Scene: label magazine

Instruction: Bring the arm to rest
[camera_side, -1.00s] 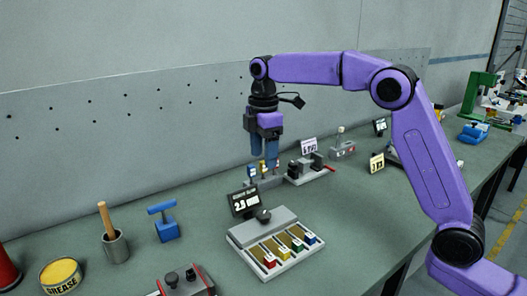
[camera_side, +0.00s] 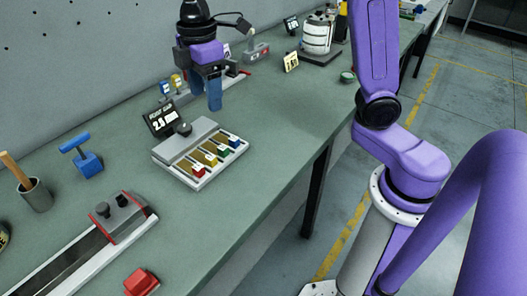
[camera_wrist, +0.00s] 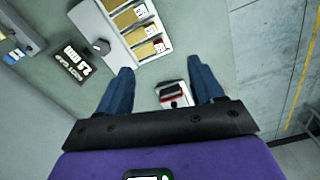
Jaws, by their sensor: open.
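My gripper (camera_side: 206,99) hangs fingers-down above the bench, behind and to the right of the label magazine (camera_side: 188,140). Its two blue fingers are apart; in the wrist view the open gripper (camera_wrist: 160,70) has nothing held between the fingers. The label magazine has several slots with red, yellow, green and blue ends. In the wrist view the magazine (camera_wrist: 113,40) lies beyond the fingertips. A small white, red and black object (camera_wrist: 173,94) shows between the fingers, lower down on the bench.
A dark sign (camera_side: 161,119) stands behind the magazine. A blue T-handled tool (camera_side: 82,157), a grey cup (camera_side: 36,195) and a long rail fixture (camera_side: 75,253) are on the left. The bench right of the magazine is clear.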

